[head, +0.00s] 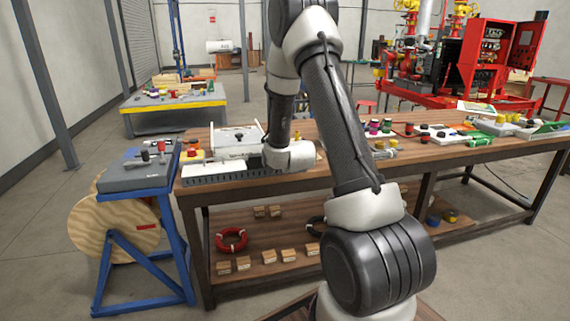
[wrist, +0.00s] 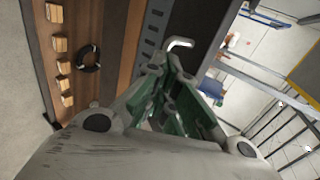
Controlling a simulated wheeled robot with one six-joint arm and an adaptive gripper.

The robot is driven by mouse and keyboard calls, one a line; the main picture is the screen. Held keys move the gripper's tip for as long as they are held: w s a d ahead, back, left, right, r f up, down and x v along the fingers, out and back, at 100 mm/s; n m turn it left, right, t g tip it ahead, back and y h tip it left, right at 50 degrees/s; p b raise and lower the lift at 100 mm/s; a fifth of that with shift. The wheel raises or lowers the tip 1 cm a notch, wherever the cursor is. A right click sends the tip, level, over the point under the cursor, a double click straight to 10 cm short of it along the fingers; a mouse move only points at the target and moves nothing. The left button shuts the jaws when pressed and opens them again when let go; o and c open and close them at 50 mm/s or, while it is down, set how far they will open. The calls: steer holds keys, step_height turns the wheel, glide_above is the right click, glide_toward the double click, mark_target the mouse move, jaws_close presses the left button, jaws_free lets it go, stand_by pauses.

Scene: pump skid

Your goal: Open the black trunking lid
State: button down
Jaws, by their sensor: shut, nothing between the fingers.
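A dark slotted trunking (head: 232,177) runs along the front left edge of the workbench. In the wrist view its slotted side (wrist: 153,35) runs down the upper middle. A plain dark strip beside it, which looks like the black lid (wrist: 198,28), lies flat along it. A pale bent handle (wrist: 180,43) shows at this strip, just beyond the fingertips. My gripper (wrist: 170,68) is shut and empty, its green-grey fingers together near the handle; I cannot tell whether they touch it. In the head view my arm's wrist covers the right part of the trunking, and the fingers cannot be made out.
The wooden workbench (head: 358,170) carries a white panel unit (head: 222,142) behind the trunking and several coloured fittings to the right. A blue stand (head: 140,185) with a cable drum (head: 100,225) stands close at the left. A lower shelf holds small blocks and a red ring (head: 231,240).

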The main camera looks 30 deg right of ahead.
steer(key=shift+a+f, duration=0.1)
steer(key=shift+f, duration=0.45)
steer(key=c, duration=1.8)
jaws_free()
steer(key=shift+c, duration=0.2)
steer(key=shift+o, duration=0.4)
steer(key=shift+w+f, duration=0.25)
steer(key=shift+f, duration=0.15)
steer(key=shift+s, duration=0.1)
steer(key=shift+o, duration=0.2)
steer(key=shift+s, duration=0.1)
steer(key=v, duration=1.1)
steer(key=shift+s+r, duration=0.2)
steer(key=shift+r, duration=0.3)
steer(key=shift+c, duration=0.6)
